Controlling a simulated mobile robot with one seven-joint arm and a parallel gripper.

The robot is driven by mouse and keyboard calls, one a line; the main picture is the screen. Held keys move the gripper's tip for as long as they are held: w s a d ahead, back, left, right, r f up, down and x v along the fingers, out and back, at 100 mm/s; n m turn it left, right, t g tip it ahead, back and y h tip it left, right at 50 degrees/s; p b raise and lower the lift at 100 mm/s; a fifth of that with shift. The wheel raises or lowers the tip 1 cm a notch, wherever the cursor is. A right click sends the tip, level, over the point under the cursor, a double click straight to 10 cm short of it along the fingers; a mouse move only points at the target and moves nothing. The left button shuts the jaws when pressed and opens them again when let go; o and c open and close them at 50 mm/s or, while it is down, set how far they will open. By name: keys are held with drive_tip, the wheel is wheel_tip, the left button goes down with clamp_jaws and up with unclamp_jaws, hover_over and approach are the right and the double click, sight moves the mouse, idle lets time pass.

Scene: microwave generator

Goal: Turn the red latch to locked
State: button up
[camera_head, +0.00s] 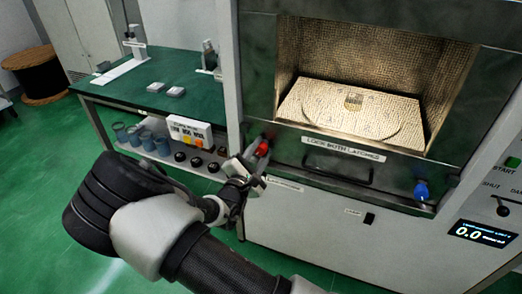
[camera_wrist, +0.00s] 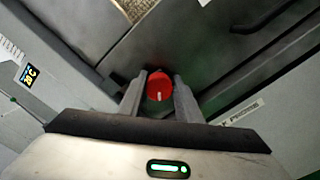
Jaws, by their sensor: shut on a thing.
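The red latch (camera_head: 262,149) sits at the lower left corner of the microwave generator's opening in the head view. It is a round red knob with a pale line on its face in the wrist view (camera_wrist: 159,86). My gripper (camera_head: 250,163) is at the latch, with its two fingers on either side of the knob in the wrist view (camera_wrist: 159,95). The fingers are shut on the red latch. The pale line runs roughly along the fingers in the wrist view. A blue latch (camera_head: 422,191) is at the lower right corner of the opening.
A label reading "LOCK BOTH LATCHES" (camera_head: 344,149) is above a dark handle (camera_head: 337,168). A flat textured plate (camera_head: 350,112) lies inside the lit chamber. A green-topped bench (camera_head: 150,85) with cups and bottles below stands left of the machine. A control panel (camera_head: 495,205) is at right.

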drive_tip(key=m, duration=0.4)
drive_tip(key=shift+a, duration=0.15)
drive_tip(key=m+b, duration=0.1)
drive_tip(key=m, duration=0.3)
drive_tip(key=shift+m, duration=0.3)
drive_tip(key=m+b, duration=0.2)
drive_tip(key=m, duration=0.2)
drive_tip(key=shift+m+b, duration=0.7)
drive_tip(key=shift+m, duration=1.4)
drive_tip(key=shift+a+r, duration=0.1)
drive_tip(key=o, duration=0.9)
drive_tip(key=shift+o, duration=0.4)
